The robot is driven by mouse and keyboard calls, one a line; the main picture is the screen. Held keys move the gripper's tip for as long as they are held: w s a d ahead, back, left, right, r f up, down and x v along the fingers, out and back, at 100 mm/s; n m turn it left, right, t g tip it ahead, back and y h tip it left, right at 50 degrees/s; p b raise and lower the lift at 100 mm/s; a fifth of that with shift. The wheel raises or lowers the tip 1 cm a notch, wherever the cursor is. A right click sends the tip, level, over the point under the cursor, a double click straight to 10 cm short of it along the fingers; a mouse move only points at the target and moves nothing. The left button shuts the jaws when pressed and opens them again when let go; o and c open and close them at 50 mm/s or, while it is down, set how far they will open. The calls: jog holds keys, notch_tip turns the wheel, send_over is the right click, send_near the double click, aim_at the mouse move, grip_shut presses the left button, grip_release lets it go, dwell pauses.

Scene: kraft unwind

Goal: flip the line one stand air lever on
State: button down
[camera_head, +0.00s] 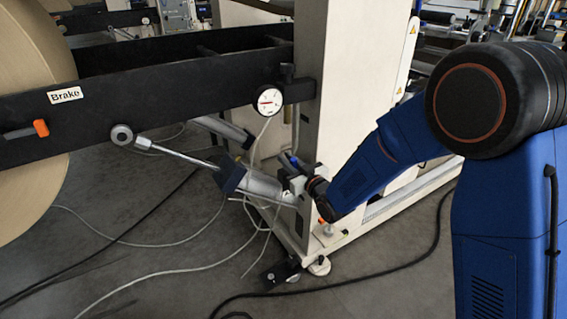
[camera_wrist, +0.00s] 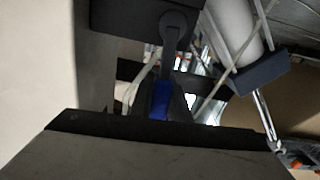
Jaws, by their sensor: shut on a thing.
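The air lever shows in the wrist view as a grey arm hanging from a round pivot, with a blue grip (camera_wrist: 160,99) at its near end. My gripper (camera_wrist: 162,110) is shut on that blue grip; its dark fingers partly hide it. In the head view my gripper (camera_head: 293,176) is at the beige stand post, beside the small blue tip of the lever (camera_head: 293,159). The lever's pivot and most of its arm are hidden there, so its exact angle is hard to tell.
A round gauge (camera_head: 269,100) hangs above on the black beam (camera_head: 180,104), which carries a "Brake" label and an orange-tipped handle (camera_head: 40,128). A cylinder (camera_head: 262,187) with a rod lies left of my gripper. A large kraft roll (camera_head: 30,60) stands left. Hoses and cables cross the floor.

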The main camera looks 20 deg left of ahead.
jog(key=shift+w+d+f+m, duration=0.1)
jog(key=shift+w+d+m, duration=0.2)
jog(key=shift+m, duration=0.2)
jog(key=c, duration=1.7)
grip_release()
